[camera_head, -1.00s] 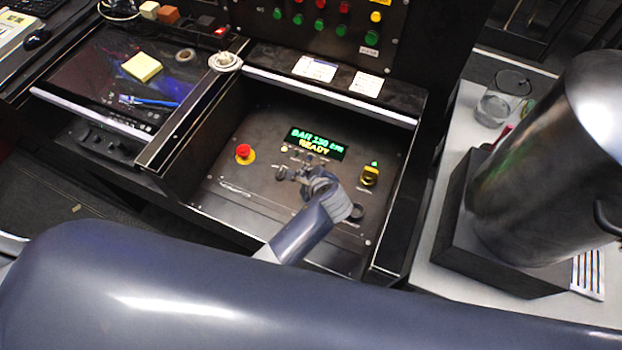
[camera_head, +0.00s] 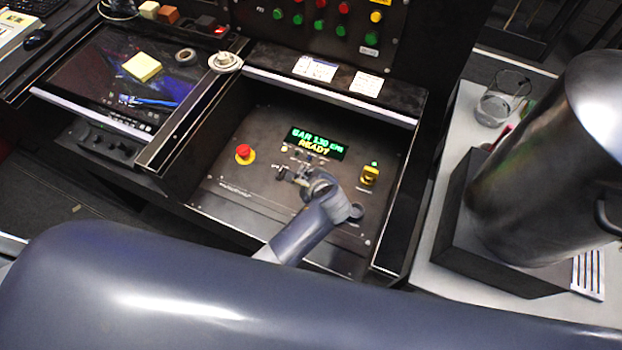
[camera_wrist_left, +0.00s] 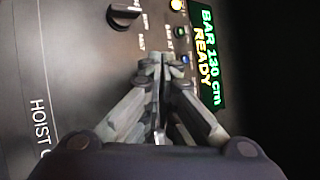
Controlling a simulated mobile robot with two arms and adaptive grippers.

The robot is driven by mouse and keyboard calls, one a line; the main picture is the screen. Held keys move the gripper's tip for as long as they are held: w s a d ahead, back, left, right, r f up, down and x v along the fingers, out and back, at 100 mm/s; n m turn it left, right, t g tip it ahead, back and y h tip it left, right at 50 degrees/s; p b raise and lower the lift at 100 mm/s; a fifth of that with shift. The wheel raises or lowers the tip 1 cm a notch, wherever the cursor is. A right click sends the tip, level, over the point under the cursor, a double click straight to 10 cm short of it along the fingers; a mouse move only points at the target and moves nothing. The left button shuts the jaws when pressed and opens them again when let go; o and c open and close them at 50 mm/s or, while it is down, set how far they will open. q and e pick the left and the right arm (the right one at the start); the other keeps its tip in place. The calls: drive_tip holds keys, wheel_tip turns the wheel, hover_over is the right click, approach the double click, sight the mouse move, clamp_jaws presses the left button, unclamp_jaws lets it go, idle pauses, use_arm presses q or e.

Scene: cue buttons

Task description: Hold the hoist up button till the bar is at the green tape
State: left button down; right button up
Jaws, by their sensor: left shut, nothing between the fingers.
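The hoist panel (camera_head: 225,190) is a dark plate recessed in the console. Its display (camera_head: 316,143) reads BAR 130 cm in green and READY in yellow; it also shows in the left wrist view (camera_wrist_left: 207,60). My left gripper (camera_head: 298,176) is shut and empty over the panel, just below the display. In the left wrist view its fingertips (camera_wrist_left: 162,62) are by a row of small lamps, next to the blue one (camera_wrist_left: 185,58). I cannot tell whether they touch the panel. The up button cannot be made out; the gripper covers part of the panel. The bar and green tape are not in view.
A red mushroom button (camera_head: 243,152) is on the panel's left, a yellow switch (camera_head: 369,175) on its right. A black selector knob (camera_wrist_left: 124,16) is near the fingers. Raised console walls flank the recess. A large metal pot (camera_head: 545,160) stands at the right.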

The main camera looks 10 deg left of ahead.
use_arm(q)
drive_tip(key=shift+f, duration=0.45)
idle(4.7)
idle(1.0)
drive_tip(key=shift+r+p, duration=0.9)
wheel_tip(320, 180, up, 5)
drive_tip(key=p, duration=0.5)
drive_tip(key=shift+p, duration=0.35)
